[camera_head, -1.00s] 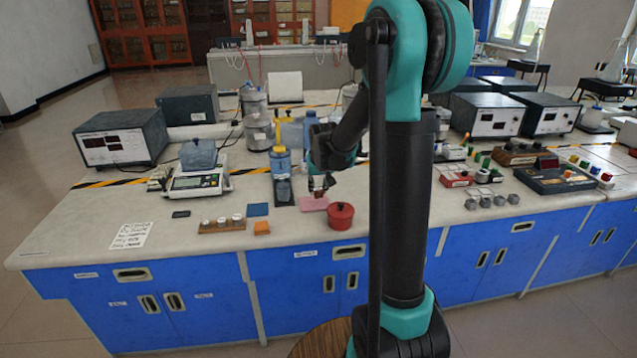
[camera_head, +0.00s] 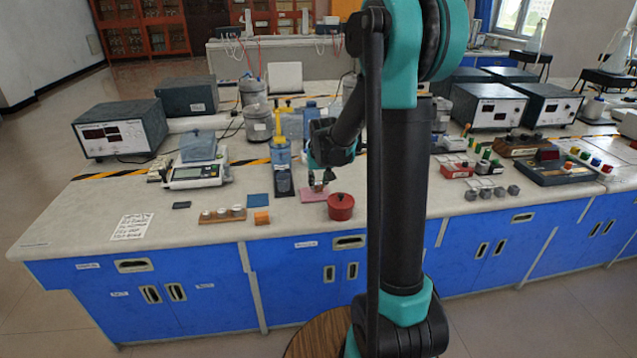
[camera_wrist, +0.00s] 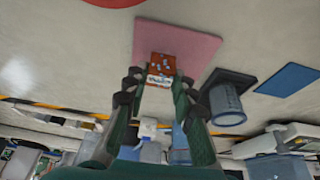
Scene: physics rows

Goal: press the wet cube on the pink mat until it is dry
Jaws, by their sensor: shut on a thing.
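The pink mat (camera_head: 306,196) lies flat on the bench; it fills the upper middle of the wrist view (camera_wrist: 200,45). A rust-red cube (camera_wrist: 163,62) with pale bluish drops on it is between my fingertips. My gripper (camera_wrist: 160,82) is shut on the cube, over the mat. In the head view my gripper (camera_head: 318,186) points down at the mat, and the cube is small and partly hidden there. The cube is at or very near the mat's surface; I cannot tell whether it touches.
A blue bottle (camera_head: 281,158) on a dark stand is behind left. The bench front is mostly clear.

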